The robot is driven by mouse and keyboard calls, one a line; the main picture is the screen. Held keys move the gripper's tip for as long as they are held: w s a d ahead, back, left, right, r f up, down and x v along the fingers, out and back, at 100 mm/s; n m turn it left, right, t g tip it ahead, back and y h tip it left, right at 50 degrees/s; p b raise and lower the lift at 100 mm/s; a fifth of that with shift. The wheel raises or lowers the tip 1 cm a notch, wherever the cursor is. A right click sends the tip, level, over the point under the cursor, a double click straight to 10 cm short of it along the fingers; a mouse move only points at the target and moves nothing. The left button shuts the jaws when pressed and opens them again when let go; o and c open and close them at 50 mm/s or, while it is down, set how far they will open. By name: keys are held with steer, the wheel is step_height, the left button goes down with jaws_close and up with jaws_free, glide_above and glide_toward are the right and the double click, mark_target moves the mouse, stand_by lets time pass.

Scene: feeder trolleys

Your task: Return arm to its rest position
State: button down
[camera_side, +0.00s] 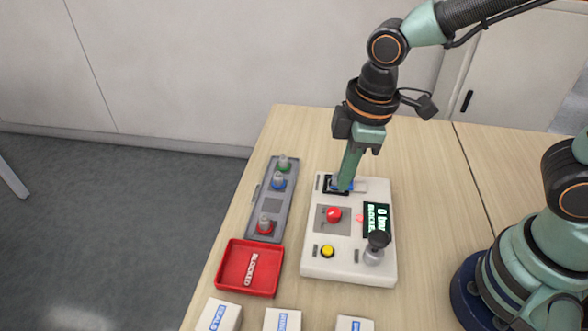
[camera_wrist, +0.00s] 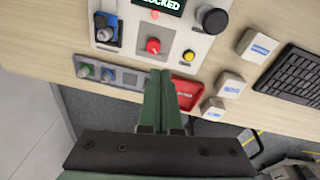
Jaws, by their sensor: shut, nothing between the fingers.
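My gripper (camera_side: 345,187) is shut and empty, its green fingers pointing down. In the side view its tips overlap the blue part at the upper left of a white control panel (camera_side: 345,268). In the wrist view the closed fingertips (camera_wrist: 160,74) show apart from that blue part (camera_wrist: 107,28), so the gripper does not hold it. The panel also carries a red button (camera_side: 334,215), a yellow button (camera_side: 327,252), a black-knobbed lever (camera_side: 377,241) and a display (camera_side: 376,220) reading "0 bar BLOCKED".
A grey strip (camera_side: 272,204) with green, blue and red knobbed pieces lies left of the panel. A red tray (camera_side: 233,266) holds a "BLOCKED" label. Small white boxes (camera_side: 283,319) stand along the front. The table behind the panel looks clear.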

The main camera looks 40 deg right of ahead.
steer(key=d+r+m+t, duration=0.4)
steer(key=d+r+m, duration=0.5)
steer(key=d, duration=0.5)
steer(key=shift+w+d+r+m+h, duration=0.15)
steer(key=shift+d+r+m+h, duration=0.2)
steer(key=shift+m, duration=0.55)
steer(key=shift+a, duration=0.1)
